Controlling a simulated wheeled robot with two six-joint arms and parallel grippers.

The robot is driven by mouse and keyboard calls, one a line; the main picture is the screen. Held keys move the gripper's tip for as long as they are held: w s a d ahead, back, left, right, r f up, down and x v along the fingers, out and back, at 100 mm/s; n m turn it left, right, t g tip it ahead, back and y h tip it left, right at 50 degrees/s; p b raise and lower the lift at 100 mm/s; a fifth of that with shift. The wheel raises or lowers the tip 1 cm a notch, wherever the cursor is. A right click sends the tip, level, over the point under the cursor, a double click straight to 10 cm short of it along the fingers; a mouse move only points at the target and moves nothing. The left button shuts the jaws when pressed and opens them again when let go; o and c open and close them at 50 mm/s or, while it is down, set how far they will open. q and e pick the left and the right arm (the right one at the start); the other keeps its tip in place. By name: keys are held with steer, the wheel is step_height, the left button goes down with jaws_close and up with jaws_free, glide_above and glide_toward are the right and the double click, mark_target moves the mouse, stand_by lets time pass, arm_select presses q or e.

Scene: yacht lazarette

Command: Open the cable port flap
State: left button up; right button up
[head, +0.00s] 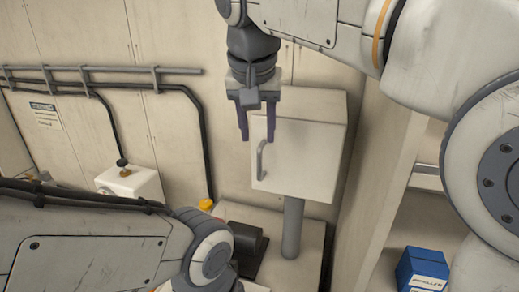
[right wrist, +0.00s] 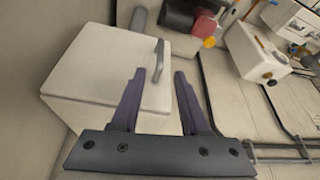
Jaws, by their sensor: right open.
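The cable port flap seems to be the pale front door (head: 302,162) of a box on a grey post, with a grey bar handle (head: 261,160) near its left edge. The flap looks shut. In the right wrist view the flap (right wrist: 105,62) and handle (right wrist: 159,58) lie just beyond my fingers. My right gripper (head: 257,140) is open and empty, pointing down at the handle's upper end. In the right wrist view the right gripper (right wrist: 158,75) has the handle lined up between its tips; I cannot tell whether they touch. My left gripper is out of view.
A grey post (head: 292,228) carries the box. A white container (head: 130,184) with a dark cap stands at left, under wall pipes (head: 100,70). A dark object (head: 245,245) lies by the post. A blue box (head: 422,270) sits at lower right, beyond a pale partition (head: 375,170).

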mark_target(259, 153)
steer(key=p+x, duration=0.1)
steer(key=x, duration=0.7)
steer(key=shift+w+f, duration=0.1)
steer(key=shift+f, duration=0.15)
jaws_close()
stand_by(1.1)
